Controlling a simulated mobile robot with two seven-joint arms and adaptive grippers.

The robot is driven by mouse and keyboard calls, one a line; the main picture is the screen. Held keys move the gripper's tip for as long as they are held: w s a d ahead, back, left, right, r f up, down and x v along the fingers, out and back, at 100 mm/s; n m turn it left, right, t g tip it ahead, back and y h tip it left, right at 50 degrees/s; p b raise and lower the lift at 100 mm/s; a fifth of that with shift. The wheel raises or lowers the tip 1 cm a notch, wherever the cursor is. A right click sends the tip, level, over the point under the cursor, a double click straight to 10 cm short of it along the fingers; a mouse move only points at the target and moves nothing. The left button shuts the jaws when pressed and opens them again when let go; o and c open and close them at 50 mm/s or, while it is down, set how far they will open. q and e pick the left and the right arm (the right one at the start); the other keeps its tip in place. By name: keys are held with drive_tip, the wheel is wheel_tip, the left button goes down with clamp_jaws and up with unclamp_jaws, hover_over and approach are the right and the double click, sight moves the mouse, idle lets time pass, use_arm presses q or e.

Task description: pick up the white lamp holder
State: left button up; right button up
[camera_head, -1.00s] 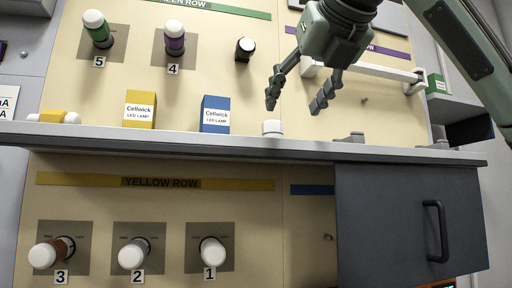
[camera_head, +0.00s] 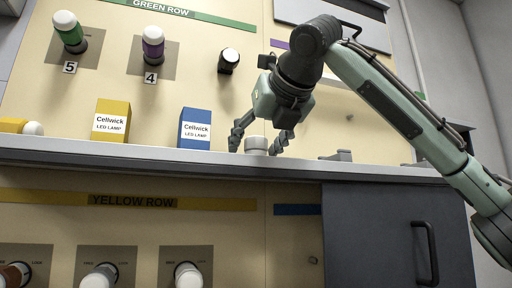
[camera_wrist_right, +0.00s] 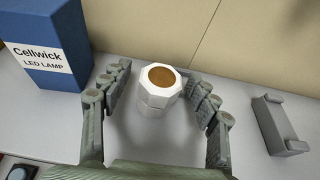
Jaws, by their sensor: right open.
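The white lamp holder (camera_head: 256,145) stands on the shelf, right of the blue Cellwick box. In the right wrist view the white lamp holder (camera_wrist_right: 157,91) is a faceted white piece with a round brown top. My right gripper (camera_head: 262,140) is open, with one finger on each side of the holder. In the right wrist view my right gripper (camera_wrist_right: 161,108) shows gaps between both fingers and the holder. My left gripper is not in view.
A blue Cellwick box (camera_head: 195,128) stands close on the left, and a yellow Cellwick box (camera_head: 111,121) farther left. A grey bracket (camera_wrist_right: 279,126) lies on the shelf to the right. The shelf edge (camera_head: 180,158) runs below, above a dark cabinet door (camera_head: 380,235).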

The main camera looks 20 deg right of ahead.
drive_tip(key=c, duration=1.3)
drive_tip(key=shift+o, duration=0.2)
drive_tip(key=shift+r, duration=0.15)
